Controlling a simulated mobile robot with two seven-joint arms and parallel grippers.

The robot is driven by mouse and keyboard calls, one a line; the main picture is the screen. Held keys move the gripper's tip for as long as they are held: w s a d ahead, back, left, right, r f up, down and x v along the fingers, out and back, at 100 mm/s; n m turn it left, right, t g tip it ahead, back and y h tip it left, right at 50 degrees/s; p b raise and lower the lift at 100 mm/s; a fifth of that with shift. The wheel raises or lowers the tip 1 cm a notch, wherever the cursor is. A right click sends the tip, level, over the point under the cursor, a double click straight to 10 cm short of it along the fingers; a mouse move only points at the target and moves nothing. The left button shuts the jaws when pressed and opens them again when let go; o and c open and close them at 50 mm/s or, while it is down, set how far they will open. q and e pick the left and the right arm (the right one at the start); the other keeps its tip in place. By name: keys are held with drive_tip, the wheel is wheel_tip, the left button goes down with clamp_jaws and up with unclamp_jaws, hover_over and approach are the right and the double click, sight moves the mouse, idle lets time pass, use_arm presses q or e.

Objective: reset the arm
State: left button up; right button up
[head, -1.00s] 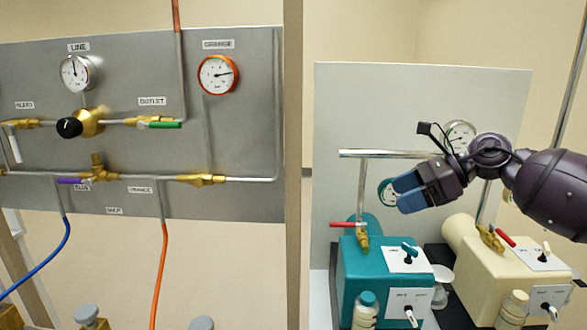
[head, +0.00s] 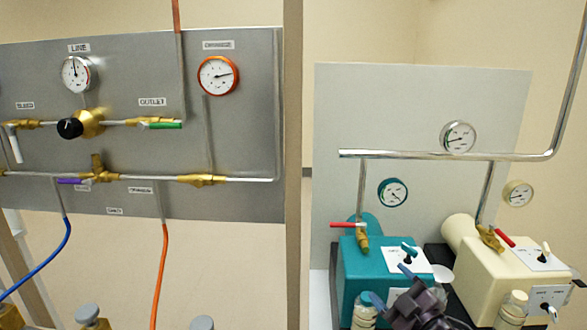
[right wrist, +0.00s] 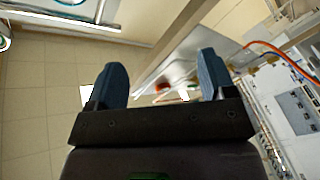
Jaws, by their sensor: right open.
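My right gripper (head: 390,286) is low at the bottom right of the head view, in front of the teal pump box (head: 353,265). Its two blue fingertips stand apart and point up. In the right wrist view the gripper (right wrist: 162,78) shows both blue fingers spread with nothing between them. The gripper hides part of the teal box's lower front. My left gripper is not in view.
A cream pump box (head: 478,272) stands right of the teal one. Above them runs a metal pipe (head: 400,154) with a gauge (head: 458,137). A grey valve panel (head: 240,130) is at left, behind a beige post (head: 293,200).

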drive_tip(key=s+d+f+m+g+h, duration=0.3)
drive_tip(key=s+f+m, duration=0.3)
drive_tip(key=s+f, duration=0.6)
drive_tip(key=s+d+f+m+g+h, duration=0.3)
drive_tip(key=s+f+m, duration=0.3)
drive_tip(key=s+f, duration=0.6)
drive_tip(key=s+d+h, duration=0.1)
drive_tip(key=s, duration=0.5)
drive_tip(key=shift+f, duration=0.25)
idle(1.7)
